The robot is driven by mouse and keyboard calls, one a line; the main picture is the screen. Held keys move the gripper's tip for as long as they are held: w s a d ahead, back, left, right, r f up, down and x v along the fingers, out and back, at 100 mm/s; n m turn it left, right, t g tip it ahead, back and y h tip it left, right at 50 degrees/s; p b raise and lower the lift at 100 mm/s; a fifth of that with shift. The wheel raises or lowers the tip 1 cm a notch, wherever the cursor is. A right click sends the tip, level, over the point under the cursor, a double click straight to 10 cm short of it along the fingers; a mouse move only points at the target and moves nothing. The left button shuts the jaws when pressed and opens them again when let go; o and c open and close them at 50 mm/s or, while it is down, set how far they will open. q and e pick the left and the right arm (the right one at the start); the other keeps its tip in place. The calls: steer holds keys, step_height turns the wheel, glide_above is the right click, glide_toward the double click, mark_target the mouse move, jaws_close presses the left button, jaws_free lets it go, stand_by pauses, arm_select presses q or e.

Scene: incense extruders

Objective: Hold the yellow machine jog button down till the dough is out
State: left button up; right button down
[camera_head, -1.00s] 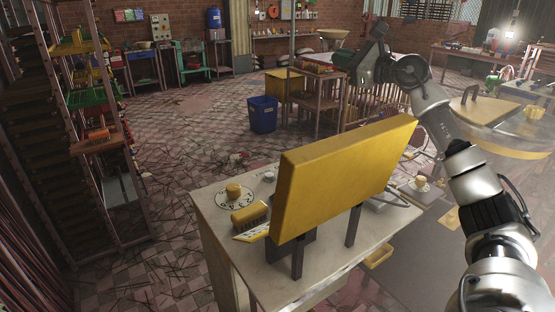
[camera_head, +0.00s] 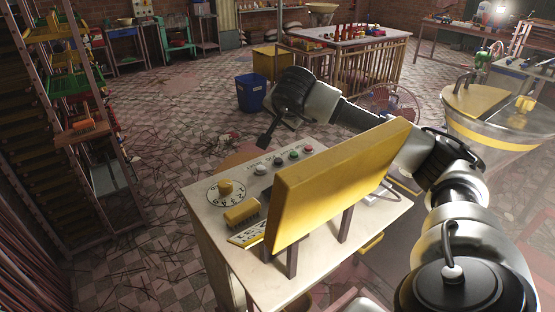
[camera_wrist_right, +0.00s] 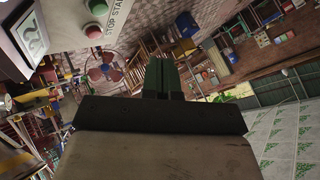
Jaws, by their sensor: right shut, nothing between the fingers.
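The machine's control desk (camera_head: 205,200) has a pale top with a numbered dial carrying a yellow knob (camera_head: 225,188), a yellow ribbed roller (camera_head: 242,211), and a row of labelled buttons. A pale button (camera_head: 261,170), a green button (camera_head: 294,154) and a red button (camera_head: 307,148) show in that row. I cannot tell which is the yellow jog button. My right gripper (camera_head: 266,143) is shut and empty, beyond the desk's far edge, apart from the buttons. In the right wrist view its fingers (camera_wrist_right: 162,78) are together; the red button (camera_wrist_right: 93,31) is upper left. My left gripper is not in view.
A large yellow panel (camera_head: 335,185) stands on two legs on the desk, near the buttons. A clear bowl with a yellow lid (camera_head: 480,98) is at right. A blue bin (camera_head: 251,93) stands beyond the desk. A tall rack (camera_head: 85,130) is at left, with open floor between.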

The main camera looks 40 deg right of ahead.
mark_target(280, 160)
steer(key=shift+f, duration=0.15)
step_height(280, 160, down, 9)
steer(key=b, duration=0.7)
steer(key=shift+r, duration=0.2)
stand_by(1.5)
steer(key=shift+f+b, duration=0.3)
steer(key=shift+f, duration=0.05)
steer(key=shift+f+b, duration=0.3)
steer(key=shift+f, duration=0.1)
stand_by(0.5)
steer(key=shift+a+f, duration=0.15)
steer(key=shift+f, duration=0.4)
stand_by(1.5)
stand_by(1.3)
steer(key=shift+r+p, duration=0.3)
steer(key=shift+r, duration=0.4)
steer(key=shift+s+d+r, duration=0.15)
steer(key=shift+d+r, duration=0.1)
steer(key=shift+r, duration=0.25)
